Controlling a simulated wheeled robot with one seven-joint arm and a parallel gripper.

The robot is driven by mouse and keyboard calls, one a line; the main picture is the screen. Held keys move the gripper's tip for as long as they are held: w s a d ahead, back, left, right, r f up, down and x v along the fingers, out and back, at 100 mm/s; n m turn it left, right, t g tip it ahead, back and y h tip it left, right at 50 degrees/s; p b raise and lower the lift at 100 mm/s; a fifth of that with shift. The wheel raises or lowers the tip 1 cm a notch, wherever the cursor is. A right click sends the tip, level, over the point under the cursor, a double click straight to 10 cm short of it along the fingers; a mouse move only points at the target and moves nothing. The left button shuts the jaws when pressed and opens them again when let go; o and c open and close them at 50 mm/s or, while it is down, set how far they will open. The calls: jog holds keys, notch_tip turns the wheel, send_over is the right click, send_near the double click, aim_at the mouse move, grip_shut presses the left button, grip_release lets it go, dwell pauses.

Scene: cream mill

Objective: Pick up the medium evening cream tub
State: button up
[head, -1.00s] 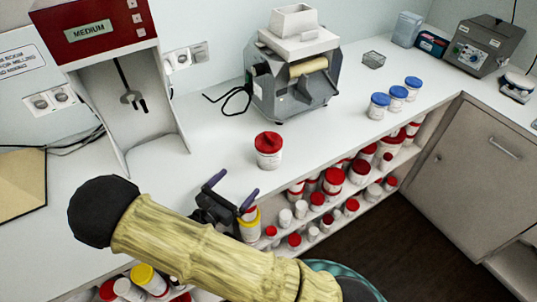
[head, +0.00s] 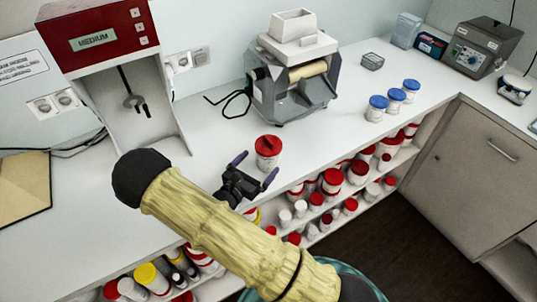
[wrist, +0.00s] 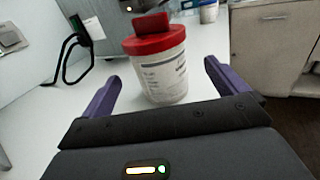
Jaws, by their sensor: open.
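A white tub with a red lid (head: 268,152) stands upright on the white counter, in front of the roller mill. In the wrist view the same tub (wrist: 158,62) shows a printed label too blurred to read, so I cannot confirm that it is the medium evening cream. My gripper (head: 255,170) is just in front of the tub, in the head view. Its two purple fingers (wrist: 160,82) are spread apart on either side of the tub's lower part in the wrist view. They do not appear to touch it.
A red-topped machine (head: 95,38) marked MEDIUM stands at left. The roller mill (head: 292,85) stands behind the tub. Several blue-lidded tubs (head: 377,108) stand to the right. Shelves below the counter hold many red-lidded tubs (head: 332,180). The counter between the tub and the blue-lidded tubs is clear.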

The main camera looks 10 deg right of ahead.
aim_at(269, 151)
jog(key=shift+x, duration=0.95)
jog(key=p+x, duration=0.2)
jog(key=x, duration=0.3)
jog(key=shift+w+f, duration=0.1)
jog(key=shift+w, duration=0.1)
jog(key=c, duration=1.3)
notch_tip(269, 151, up, 10)
jog(key=shift+b, duration=0.65)
